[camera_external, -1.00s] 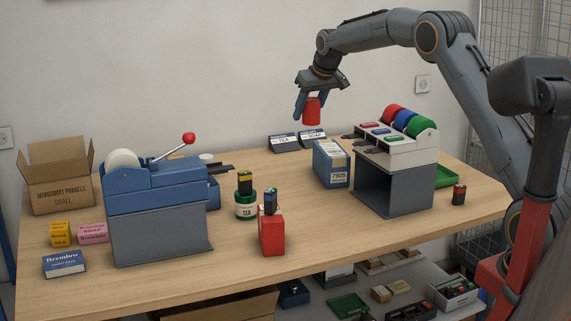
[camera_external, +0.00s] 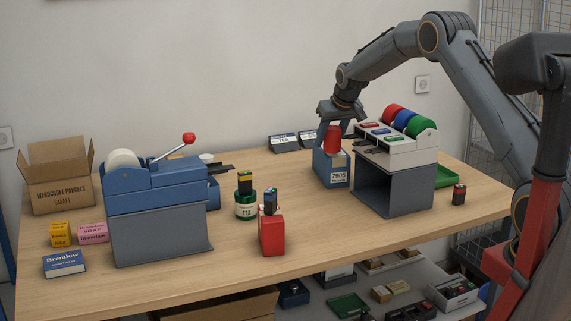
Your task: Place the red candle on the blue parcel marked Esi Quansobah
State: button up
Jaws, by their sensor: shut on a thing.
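The red candle (camera_external: 332,139) is held upright in my gripper (camera_external: 334,130), which is shut on it. Candle and gripper are over the blue parcel (camera_external: 329,166), which stands on the table left of the grey and white dispenser. The candle's lower end is at or just above the parcel's top; I cannot tell whether they touch. The parcel's pale front label reads 7905; no name can be read. The gripper hides part of the parcel's top.
The dispenser (camera_external: 395,190) with coloured rolls stands close on the right. Two small signs (camera_external: 285,142) are behind. A red block (camera_external: 271,234) and a green tea tin (camera_external: 246,208) stand to the left. The table front between block and dispenser is clear.

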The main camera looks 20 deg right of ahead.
jog(key=shift+f, duration=0.7)
jog(key=shift+f, duration=0.1)
jog(key=o, duration=1.2)
jog(key=shift+c, duration=0.2)
jog(key=shift+s+r, duration=0.25)
jog(key=shift+r, duration=0.35)
jog(key=b+v, duration=0.3)
jog(key=v, duration=0.8)
